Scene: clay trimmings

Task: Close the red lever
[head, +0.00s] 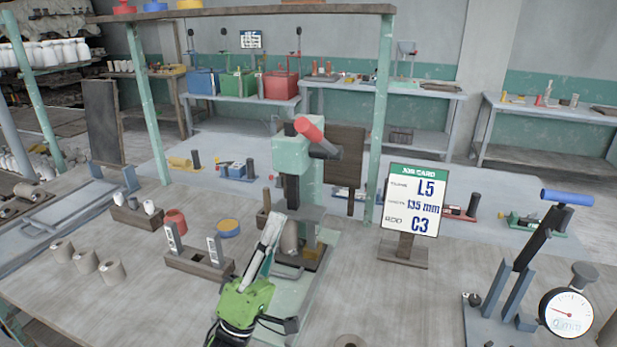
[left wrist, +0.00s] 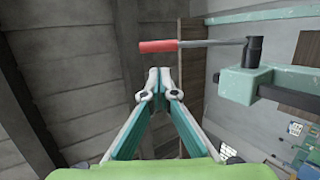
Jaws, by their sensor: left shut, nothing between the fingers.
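The red lever (head: 310,130) is a thick red grip at the top of a green press (head: 291,155) on the workbench. In the head view it is seen nearly end-on, with its dark rod running back right. In the left wrist view the red grip (left wrist: 158,46) lies crosswise, and its grey rod reaches right to a dark pivot on the green press head (left wrist: 243,86). My left gripper (head: 275,218) is shut and empty, its fingers pointing up in front of the press. In the left wrist view its joined fingertips (left wrist: 160,72) appear just below the red grip, apart from it.
A job card (head: 412,200) stands right of the press. A blue-handled lever tool (head: 567,197) and a dial gauge (head: 566,312) are at the right. A wooden block with upright pieces (head: 199,262) sits left of my arm. A shelf beam (head: 240,14) crosses above.

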